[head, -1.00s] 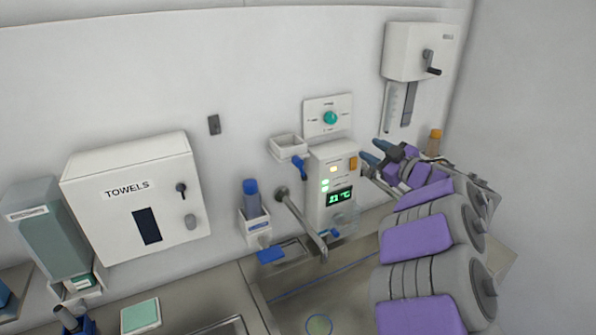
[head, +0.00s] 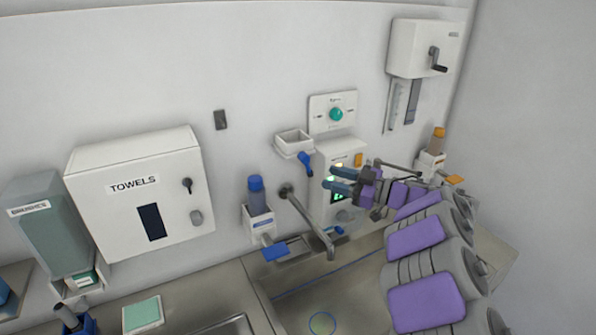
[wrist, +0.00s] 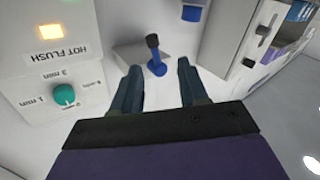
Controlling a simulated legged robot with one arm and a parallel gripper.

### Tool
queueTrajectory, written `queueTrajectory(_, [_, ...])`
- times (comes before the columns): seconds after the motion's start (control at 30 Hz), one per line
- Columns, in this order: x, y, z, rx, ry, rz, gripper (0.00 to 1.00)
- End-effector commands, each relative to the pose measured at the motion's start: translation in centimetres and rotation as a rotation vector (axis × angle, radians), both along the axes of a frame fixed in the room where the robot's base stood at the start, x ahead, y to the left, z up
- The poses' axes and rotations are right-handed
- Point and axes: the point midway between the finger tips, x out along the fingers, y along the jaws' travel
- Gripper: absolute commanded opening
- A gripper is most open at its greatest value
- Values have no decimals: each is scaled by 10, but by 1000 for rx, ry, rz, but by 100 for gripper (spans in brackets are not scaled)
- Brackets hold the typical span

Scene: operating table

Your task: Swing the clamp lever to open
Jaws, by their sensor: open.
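A blue lever (head: 305,162) hangs at the small white wall-mounted tray (head: 293,141); it looks like the clamp lever, though no label shows. In the wrist view, the lever (wrist: 157,66), with a dark end, shows between my two fingers, against its white mount (wrist: 131,55). My gripper (head: 330,180) is open and empty, just right of and below the lever in the head view. In the wrist view, the fingers (wrist: 157,72) stand either side of the lever's line with gaps; contact is not visible.
A white control unit (head: 328,155) stands behind my gripper, partly hidden; its HOT FLUSH panel (wrist: 40,75) is close in the wrist view. A towel dispenser (head: 190,235) is at left.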

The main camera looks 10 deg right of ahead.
Motion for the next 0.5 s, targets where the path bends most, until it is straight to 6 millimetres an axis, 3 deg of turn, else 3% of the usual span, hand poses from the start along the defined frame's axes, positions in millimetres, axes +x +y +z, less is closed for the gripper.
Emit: queueTrajectory(0.5, [57,78,-3,-1,0,3,43])
